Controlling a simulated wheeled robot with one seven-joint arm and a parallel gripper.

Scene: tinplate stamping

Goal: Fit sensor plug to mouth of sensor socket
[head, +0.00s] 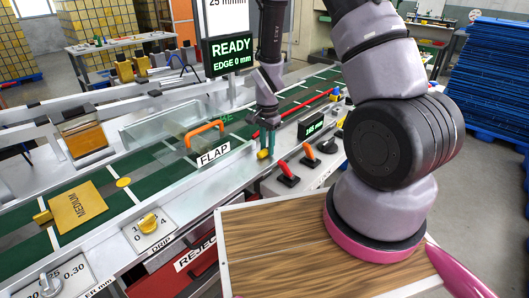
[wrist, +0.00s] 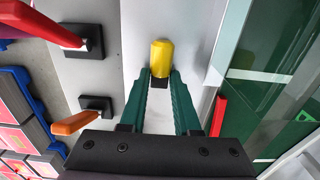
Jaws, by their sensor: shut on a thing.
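The yellow plug (wrist: 161,56) is between the green fingers of my gripper (wrist: 160,76) in the wrist view, with a dark piece at its near end. My gripper is shut on it. In the head view, my gripper (head: 264,143) points down over the pale deck beside the green belt, and the yellow plug (head: 263,154) shows at its fingertips. Whether the plug touches the deck I cannot tell. I cannot make out the sensor socket or its mouth in either view.
A red lever (head: 287,171) and an orange lever (head: 309,153) stand right of my gripper. A clear flap with an orange handle (head: 205,127) is left of it, over the belt. A red bar (wrist: 218,116) runs close by. A yellow MEDIUM sheet (head: 80,208) lies on the belt.

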